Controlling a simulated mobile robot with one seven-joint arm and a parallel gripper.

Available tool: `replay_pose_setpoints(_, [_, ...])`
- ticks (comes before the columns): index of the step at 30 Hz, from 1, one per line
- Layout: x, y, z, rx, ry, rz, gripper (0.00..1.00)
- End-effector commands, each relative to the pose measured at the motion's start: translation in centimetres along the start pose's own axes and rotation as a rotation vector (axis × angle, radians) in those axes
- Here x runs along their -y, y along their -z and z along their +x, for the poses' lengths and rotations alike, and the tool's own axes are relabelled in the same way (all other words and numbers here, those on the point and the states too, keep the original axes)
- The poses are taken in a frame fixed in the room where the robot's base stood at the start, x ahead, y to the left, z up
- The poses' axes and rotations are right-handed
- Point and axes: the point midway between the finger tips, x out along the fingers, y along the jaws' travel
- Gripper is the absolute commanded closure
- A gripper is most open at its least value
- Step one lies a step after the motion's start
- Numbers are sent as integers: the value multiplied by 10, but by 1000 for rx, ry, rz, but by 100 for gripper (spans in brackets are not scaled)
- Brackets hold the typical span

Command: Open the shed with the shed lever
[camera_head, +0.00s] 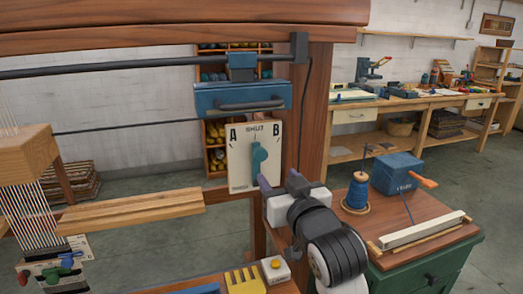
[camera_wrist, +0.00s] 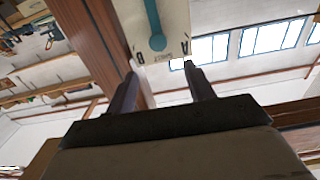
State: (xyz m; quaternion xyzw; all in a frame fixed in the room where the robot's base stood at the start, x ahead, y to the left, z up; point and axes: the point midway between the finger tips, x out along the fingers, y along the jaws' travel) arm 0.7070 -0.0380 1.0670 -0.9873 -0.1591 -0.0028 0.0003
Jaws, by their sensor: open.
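The shed lever (camera_head: 259,155) is a teal handle on a pale plate (camera_head: 240,172) fixed to the loom. The plate is marked A at the left, SHUT at the top and B at the right. The lever stands about upright, in line with SHUT. In the wrist view the lever (camera_wrist: 154,30) and its plate (camera_wrist: 177,22) appear upside down, beyond the fingertips. My gripper (camera_head: 281,184) is open and empty, just below and right of the plate. Its two fingers (camera_wrist: 161,72) are spread apart and look clear of the lever.
A wooden loom post (camera_head: 316,120) rises close to the right of the plate. A blue box with a handle (camera_head: 242,98) hangs above it. A wooden beam (camera_head: 130,210) lies at lower left. A green cabinet (camera_head: 440,270) with a blue spool (camera_head: 357,192) stands right of my arm.

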Motion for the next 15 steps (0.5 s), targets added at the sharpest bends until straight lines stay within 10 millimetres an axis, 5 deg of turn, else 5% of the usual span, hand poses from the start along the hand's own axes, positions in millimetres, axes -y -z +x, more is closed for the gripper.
replay_pose_setpoints(5, [-3,-1,13,10,-5,3,47])
replay_pose_setpoints(15, [-3,0,83,11,-4,1,47])
